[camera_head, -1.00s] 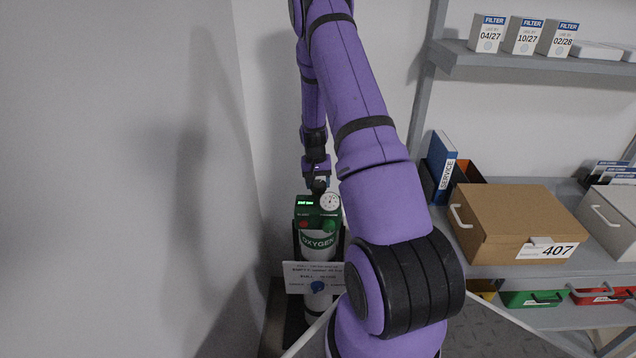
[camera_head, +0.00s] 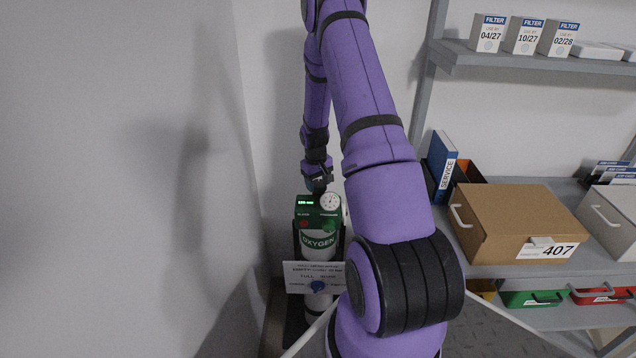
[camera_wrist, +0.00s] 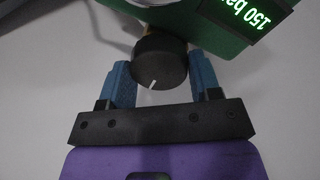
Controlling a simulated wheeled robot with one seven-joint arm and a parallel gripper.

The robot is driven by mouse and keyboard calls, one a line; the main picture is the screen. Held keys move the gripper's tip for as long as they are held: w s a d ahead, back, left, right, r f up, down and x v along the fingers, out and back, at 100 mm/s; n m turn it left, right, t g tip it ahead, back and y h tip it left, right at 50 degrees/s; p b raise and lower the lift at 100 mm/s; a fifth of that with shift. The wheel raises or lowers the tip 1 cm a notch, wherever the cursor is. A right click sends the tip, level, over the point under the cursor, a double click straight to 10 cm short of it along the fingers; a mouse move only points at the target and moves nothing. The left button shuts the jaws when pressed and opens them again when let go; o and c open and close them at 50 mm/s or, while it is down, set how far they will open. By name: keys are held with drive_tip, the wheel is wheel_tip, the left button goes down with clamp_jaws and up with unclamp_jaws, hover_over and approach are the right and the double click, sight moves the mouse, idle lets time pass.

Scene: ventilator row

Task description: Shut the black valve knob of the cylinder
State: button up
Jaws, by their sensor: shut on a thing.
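The oxygen cylinder (camera_head: 318,241) stands upright in the corner, white with a green "OXYGEN" band and a green head that carries a lit display, a round gauge (camera_head: 330,201) and coloured buttons. In the wrist view the black valve knob (camera_wrist: 160,62) with a white index line sits between the two blue fingers of my gripper (camera_wrist: 163,84). The fingers are shut on the knob from both sides. In the head view my gripper (camera_head: 317,185) is above the cylinder head and largely covers the knob. The green head's display reads about 150 bar in the wrist view.
A wall is close at left and behind. To the right are shelves with a brown box (camera_head: 515,222) marked 407, a blue service binder (camera_head: 441,165) and filter boxes (camera_head: 523,36).

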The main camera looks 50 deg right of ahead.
sight(316, 184)
idle(0.3)
drive_tip(key=o, duration=0.9)
drive_tip(key=r, duration=1)
drive_tip(key=shift+w+a+r, duration=0.15)
drive_tip(key=shift+a+r, duration=0.2)
drive_tip(key=shift+r, duration=0.05)
